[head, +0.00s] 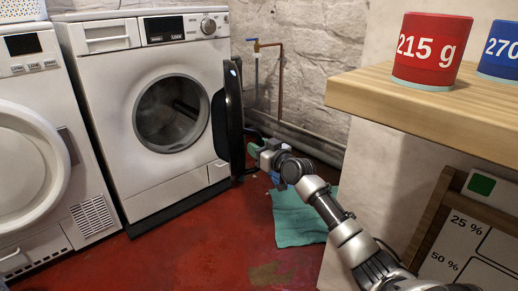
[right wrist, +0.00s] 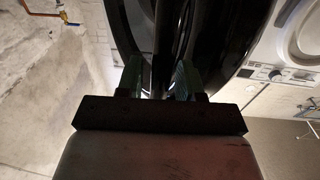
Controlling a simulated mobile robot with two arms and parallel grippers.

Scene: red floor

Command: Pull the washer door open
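The white washer (head: 150,108) stands against the wall in the head view. Its dark round door (head: 228,115) is swung wide out to the right and seen nearly edge-on, with the drum opening (head: 171,113) uncovered. My right gripper (head: 254,150) is low beside the door's outer side. In the right wrist view its two greenish fingers (right wrist: 159,75) stand apart on either side of the black door's rim (right wrist: 160,40). Light shows in gaps beside the rim, so a firm hold is not seen. My left gripper is not in view.
A second white machine (head: 38,150) stands at the left. A wooden shelf (head: 440,105) with a red 215 g block (head: 432,50) and a blue block (head: 499,50) juts in at the right. A teal cloth (head: 298,220) lies on the red floor. Pipes (head: 279,85) run along the wall.

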